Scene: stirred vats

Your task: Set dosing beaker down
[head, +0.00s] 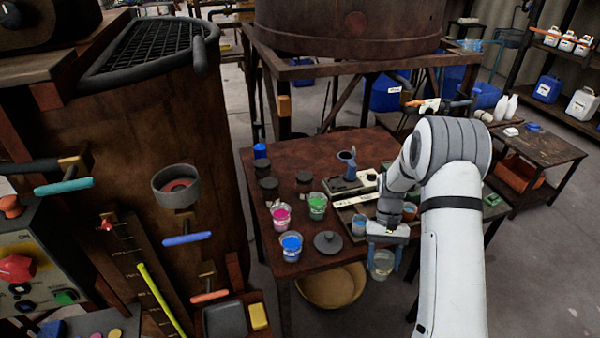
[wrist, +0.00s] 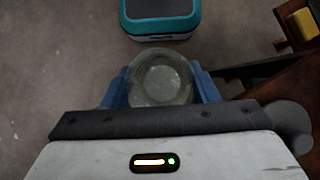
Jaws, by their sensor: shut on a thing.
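The dosing beaker (head: 381,265) is a clear, see-through vessel, held upright between the blue fingers of my gripper (head: 385,258). In the head view it hangs in the air just off the front right edge of the brown table (head: 345,252). In the wrist view I look down into the beaker (wrist: 161,78), with the blue fingers of my gripper (wrist: 161,86) shut on both its sides. Grey floor shows around it there. I cannot tell whether it holds clear liquid.
Cups of pink (head: 281,216), green (head: 317,205) and blue (head: 291,245) stand on the table. A dark round lid (head: 328,243) lies near the front edge. A scale (head: 348,181) stands farther back. A tan basin (head: 332,287) is below the table. A rusty vat (head: 180,120) stands left.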

